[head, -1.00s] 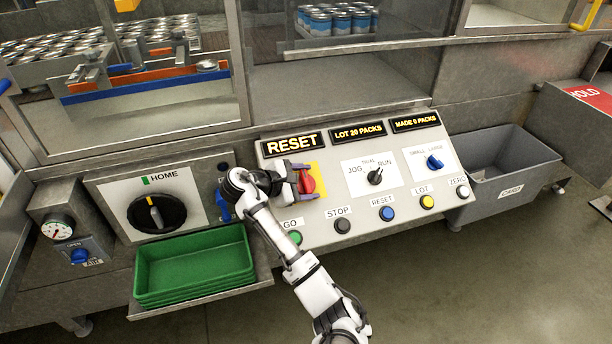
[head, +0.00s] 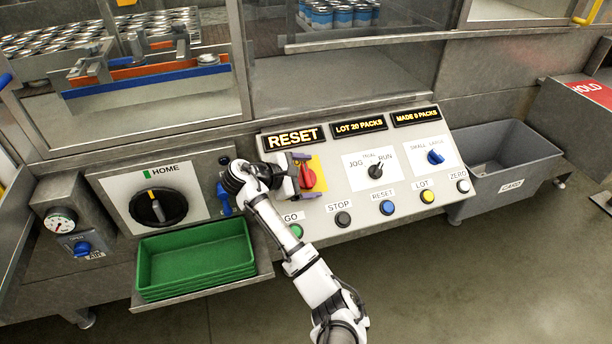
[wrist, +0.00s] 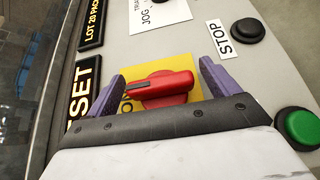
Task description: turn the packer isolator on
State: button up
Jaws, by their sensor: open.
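The isolator is a red rotary switch (head: 308,178) on a yellow plate (head: 318,167), at the left of the sloped panel below the RESET display. In the wrist view its red handle (wrist: 160,90) lies nearly level across the picture, with a dark mark at its left end. Black lettering, partly hidden, shows on the yellow plate beside that end. My gripper (head: 298,176) is at the switch. In the wrist view its purple fingers (wrist: 162,82) stand open, one on each side of the handle, with gaps visible. The head view partly hides the switch behind my gripper.
A green GO button (head: 296,230) and a STOP button (head: 343,219) sit close below. A blue lever (head: 224,197) and black HOME dial (head: 158,207) are left. A mode selector (head: 376,170) is right. Green trays (head: 195,262) stand in front.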

jog(key=shift+s+a+r, duration=0.2)
jog(key=shift+s+a, duration=0.05)
jog(key=shift+a, duration=0.2)
jog(key=p+v, duration=0.2)
jog(key=v, duration=1)
jog(key=shift+s+a+r, duration=0.2)
jog(key=shift+r, duration=0.05)
